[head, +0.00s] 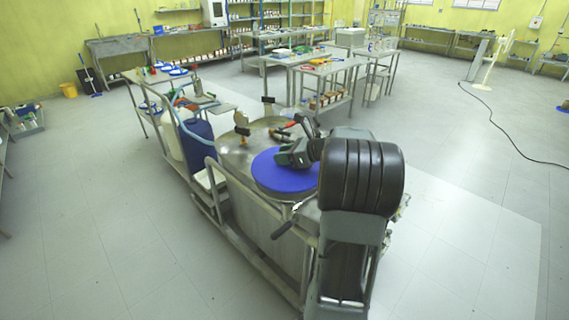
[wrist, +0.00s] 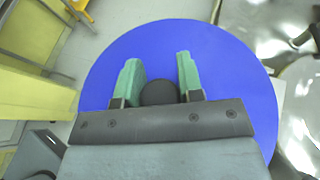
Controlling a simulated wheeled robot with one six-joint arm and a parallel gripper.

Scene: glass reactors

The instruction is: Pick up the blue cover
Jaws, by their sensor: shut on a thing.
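The blue cover (head: 270,172) is a flat round disc over the top of the metal reactor cart (head: 240,200) in the head view. It also fills the middle of the wrist view (wrist: 235,60). A dark round knob (wrist: 160,92) stands at its middle. My gripper (wrist: 160,80) has its two green fingers on either side of the knob and is shut on it. In the head view my gripper (head: 285,158) is above the cover and hides part of it. I cannot tell whether the cover rests on the vessel or is slightly raised.
A blue drum (head: 198,143) and a white container (head: 170,135) stand left of the cover on the cart. A metal rail (head: 225,185) runs along the cart's near left side. Work tables (head: 325,70) stand behind. The floor at right is open, with a black cable (head: 490,115).

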